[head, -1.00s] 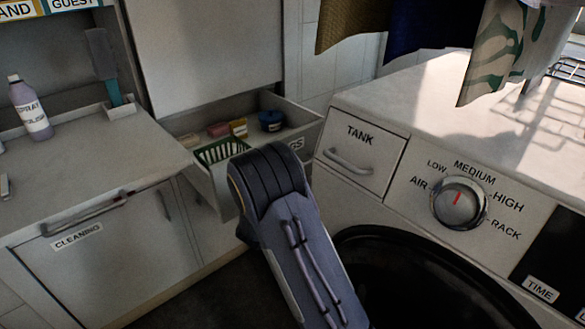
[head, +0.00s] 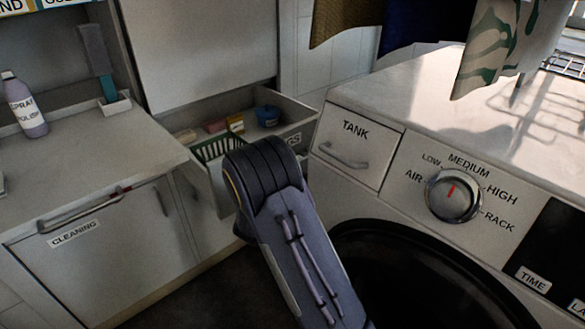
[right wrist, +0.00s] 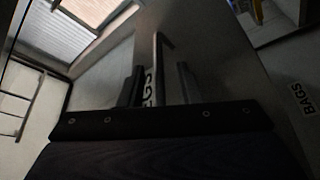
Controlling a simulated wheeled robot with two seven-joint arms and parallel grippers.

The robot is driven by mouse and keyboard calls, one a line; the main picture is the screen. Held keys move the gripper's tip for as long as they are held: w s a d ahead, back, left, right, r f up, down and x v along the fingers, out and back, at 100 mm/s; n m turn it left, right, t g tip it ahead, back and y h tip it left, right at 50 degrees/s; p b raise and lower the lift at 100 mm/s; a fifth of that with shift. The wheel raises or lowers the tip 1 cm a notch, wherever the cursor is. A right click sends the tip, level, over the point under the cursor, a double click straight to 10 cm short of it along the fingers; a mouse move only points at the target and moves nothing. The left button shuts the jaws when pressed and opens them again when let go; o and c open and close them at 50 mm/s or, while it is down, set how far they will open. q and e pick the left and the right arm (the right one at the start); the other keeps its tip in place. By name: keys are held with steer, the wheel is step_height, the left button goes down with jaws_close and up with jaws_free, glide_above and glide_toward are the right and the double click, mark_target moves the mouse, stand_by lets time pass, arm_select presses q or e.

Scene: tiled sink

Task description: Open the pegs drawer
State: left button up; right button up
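A drawer (head: 304,122) stands open between the left cabinet and the dryer in the head view. A partly hidden label ending in "GS" (right wrist: 148,88) shows behind the bar. My left gripper is not in view.
The dryer (head: 365,205) with its TANK drawer (head: 350,150) is close on the right. A BAGS label (right wrist: 301,98) shows at the right wrist view's right.

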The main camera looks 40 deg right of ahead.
steer(key=p+v, duration=0.1)
steer(key=v, duration=0.6)
steer(key=shift+s+a, duration=0.15)
steer(key=shift+a, duration=0.15)
steer(key=shift+f, duration=0.15)
